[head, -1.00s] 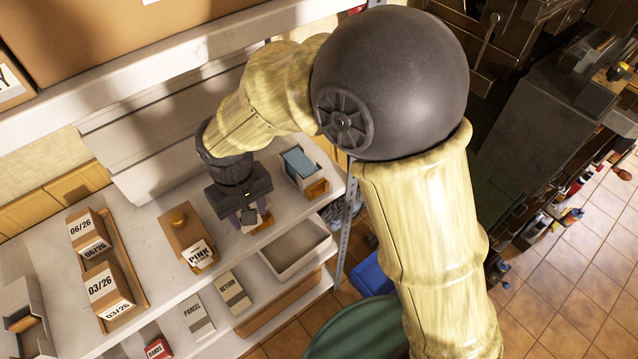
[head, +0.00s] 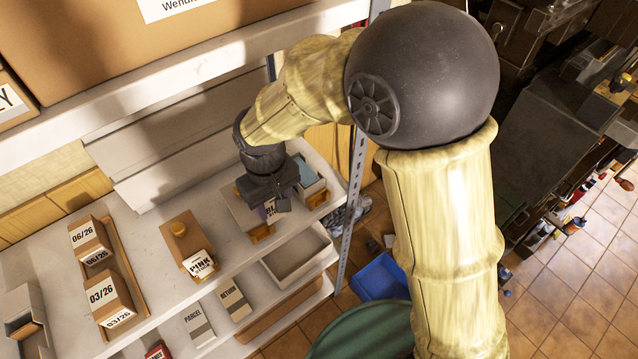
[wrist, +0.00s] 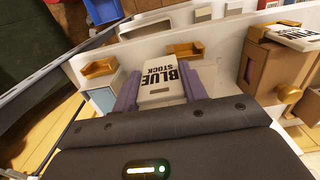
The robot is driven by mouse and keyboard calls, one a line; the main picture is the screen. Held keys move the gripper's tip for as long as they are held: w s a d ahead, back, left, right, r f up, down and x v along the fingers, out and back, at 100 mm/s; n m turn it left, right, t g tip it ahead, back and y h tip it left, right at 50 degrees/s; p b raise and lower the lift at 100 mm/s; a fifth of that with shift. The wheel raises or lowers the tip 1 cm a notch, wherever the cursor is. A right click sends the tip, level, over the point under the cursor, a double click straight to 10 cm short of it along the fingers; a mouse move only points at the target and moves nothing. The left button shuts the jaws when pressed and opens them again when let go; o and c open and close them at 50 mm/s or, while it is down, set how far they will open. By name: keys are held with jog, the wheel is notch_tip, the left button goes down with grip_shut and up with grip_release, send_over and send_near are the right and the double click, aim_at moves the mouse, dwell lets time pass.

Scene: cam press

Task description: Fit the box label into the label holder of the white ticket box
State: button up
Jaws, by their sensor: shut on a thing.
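My gripper (head: 270,207) is shut on a white box label (wrist: 160,78) printed "BLUE STOCK", held between its purple fingers in the wrist view. The label hangs above the shelf, apart from any holder as far as I can see. Two pale ticket boxes stand below. One, holding blue tickets (wrist: 103,97), has an empty brass label holder (wrist: 98,68) at left in the wrist view. The other, mostly under my gripper, has an empty brass label holder (wrist: 185,50). I cannot tell for certain which is the white ticket box.
A brown box with a "PINK STOCK" label (head: 200,265) stands left of my gripper in the head view. An empty grey tray (head: 298,255) lies on the level below. A metal shelf post (head: 352,200) rises at right. Brown date boxes stand far left.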

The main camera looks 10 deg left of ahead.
jog(key=shift+w+d+p, duration=0.25)
jog(key=shift+w+d, duration=0.85)
jog(key=shift+w, duration=0.2)
jog(key=shift+w+d+p, duration=0.3)
jog(key=shift+w+d, duration=0.75)
jog(key=shift+w, duration=0.25)
jog(key=shift+w+d+p, duration=0.25)
jog(key=shift+w+d, duration=0.85)
jog(key=shift+w, duration=0.2)
